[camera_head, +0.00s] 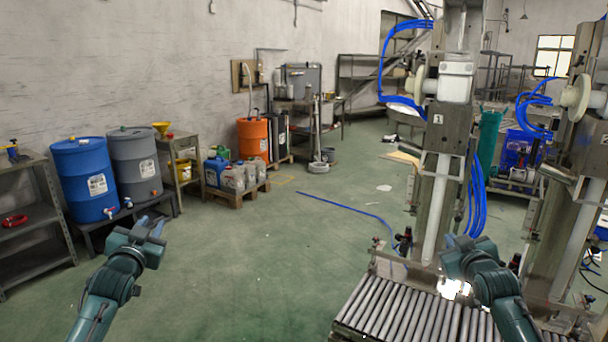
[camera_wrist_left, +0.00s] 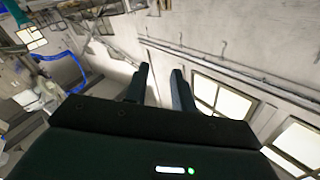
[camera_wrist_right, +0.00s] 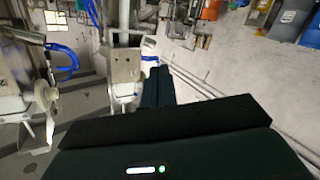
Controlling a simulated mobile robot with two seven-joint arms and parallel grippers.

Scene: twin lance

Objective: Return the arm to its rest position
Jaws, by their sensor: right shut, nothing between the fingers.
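My left gripper (camera_head: 152,227) is raised over open green floor at the lower left of the head view. Its two fingers stand apart and nothing is between them in the left wrist view (camera_wrist_left: 161,72). My right gripper (camera_head: 462,243) is in front of the lance station marked 1 (camera_head: 440,115), above the roller conveyor (camera_head: 385,308) in the picture. Its fingers are together and empty in the right wrist view (camera_wrist_right: 160,72). I cannot tell how far the right gripper is from the station.
A second lance column (camera_head: 575,200) stands at the right. Blue (camera_head: 85,180) and grey (camera_head: 135,165) drums stand on a rack at the left, beside a metal shelf (camera_head: 30,220). A blue hose (camera_head: 345,212) lies on the floor.

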